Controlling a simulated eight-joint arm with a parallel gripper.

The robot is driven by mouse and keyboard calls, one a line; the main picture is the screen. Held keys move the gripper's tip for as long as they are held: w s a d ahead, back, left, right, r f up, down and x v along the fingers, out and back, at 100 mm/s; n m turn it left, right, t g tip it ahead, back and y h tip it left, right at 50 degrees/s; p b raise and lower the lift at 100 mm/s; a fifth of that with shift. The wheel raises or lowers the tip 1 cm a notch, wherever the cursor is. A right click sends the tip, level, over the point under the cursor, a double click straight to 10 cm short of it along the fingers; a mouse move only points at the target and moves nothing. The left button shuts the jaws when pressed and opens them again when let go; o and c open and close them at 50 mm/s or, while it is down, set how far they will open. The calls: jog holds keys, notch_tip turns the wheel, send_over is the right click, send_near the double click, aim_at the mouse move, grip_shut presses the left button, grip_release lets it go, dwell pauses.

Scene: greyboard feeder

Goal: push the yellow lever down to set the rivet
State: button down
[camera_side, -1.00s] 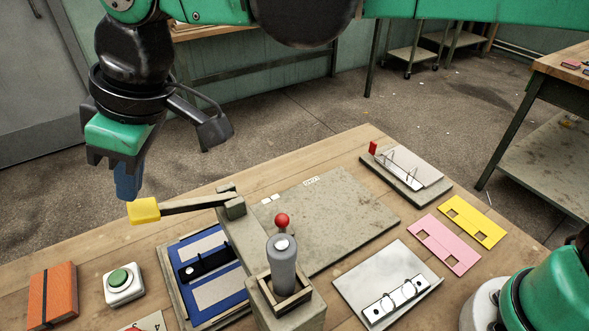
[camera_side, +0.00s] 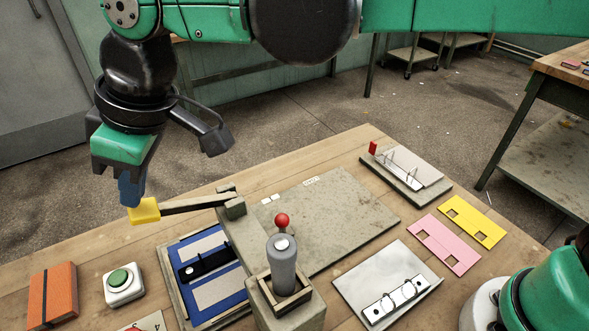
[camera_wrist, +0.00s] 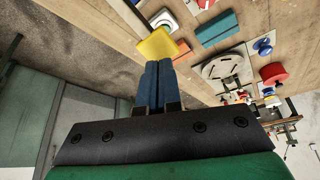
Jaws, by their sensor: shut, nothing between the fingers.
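The yellow lever (camera_side: 144,210) is a yellow block on the end of a dark arm that sticks out left from the grey-green press. The lever arm lies nearly level in the side view. My gripper (camera_side: 131,203) is shut and empty, its blue fingers pointing down at the yellow block's left part. The fingertips look in contact with it or very close; the side view cannot settle which. In the wrist view the yellow block (camera_wrist: 158,43) lies just beyond the shut fingertips (camera_wrist: 159,64). The blue board (camera_side: 208,272) with a black strip lies in a tray below the lever; no rivet can be made out.
A red-knobbed lever (camera_side: 282,221) and a grey cylinder (camera_side: 283,265) stand at the front middle. A green button (camera_side: 123,284) and an orange notebook (camera_side: 53,294) lie at left. Pink (camera_side: 444,244) and yellow (camera_side: 473,221) cards lie at right.

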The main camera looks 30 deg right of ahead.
aim_at(155, 210)
jog(key=shift+f, duration=3)
jog(key=shift+r, duration=5.05)
